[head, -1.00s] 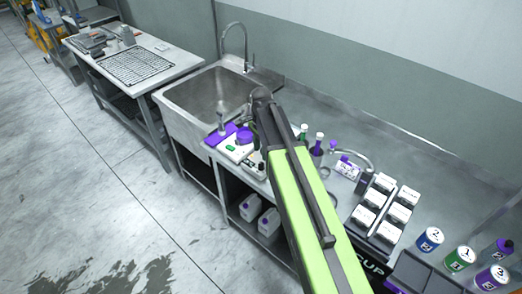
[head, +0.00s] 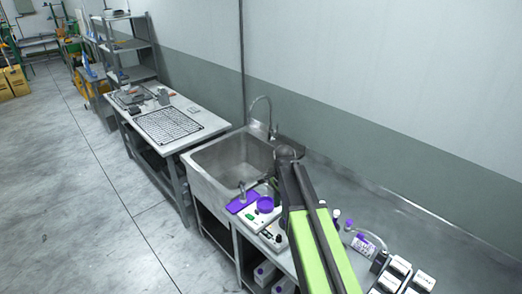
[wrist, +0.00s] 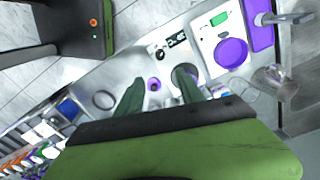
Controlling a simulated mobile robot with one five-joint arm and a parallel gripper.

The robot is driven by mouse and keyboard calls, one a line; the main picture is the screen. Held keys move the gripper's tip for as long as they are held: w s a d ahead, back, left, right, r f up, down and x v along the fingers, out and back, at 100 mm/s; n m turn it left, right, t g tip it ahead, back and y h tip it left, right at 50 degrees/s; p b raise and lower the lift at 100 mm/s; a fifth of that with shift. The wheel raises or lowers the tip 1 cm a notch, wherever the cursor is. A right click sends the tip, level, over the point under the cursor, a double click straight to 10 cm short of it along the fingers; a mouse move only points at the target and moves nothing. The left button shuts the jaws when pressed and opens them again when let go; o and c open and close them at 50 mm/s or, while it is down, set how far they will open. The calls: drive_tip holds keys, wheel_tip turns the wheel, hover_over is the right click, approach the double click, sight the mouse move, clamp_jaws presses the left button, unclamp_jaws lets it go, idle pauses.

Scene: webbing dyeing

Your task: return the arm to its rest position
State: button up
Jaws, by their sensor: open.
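My arm (head: 320,240), lime green and black, rises from the bottom of the head view over the counter, with its dark joint in front of the sink's right edge. My gripper is hidden behind the arm there. In the wrist view my gripper (wrist: 158,92) shows two dark green fingers, spread apart. No object is held between them. A small purple-topped item (wrist: 153,84) lies beyond the gap, on or above the counter, and does not appear gripped.
A steel sink (head: 235,165) stands left of the arm. A white device with a purple round dish (head: 265,204) sits by the sink. White-topped boxes (head: 397,266) stand at lower right. A table with a black rack (head: 168,125) is further left. The floor (head: 80,210) is open.

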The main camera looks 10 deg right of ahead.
drive_tip(key=s+f+n+b, duration=1.3)
drive_tip(key=n, duration=0.1)
drive_tip(key=shift+s, duration=0.4)
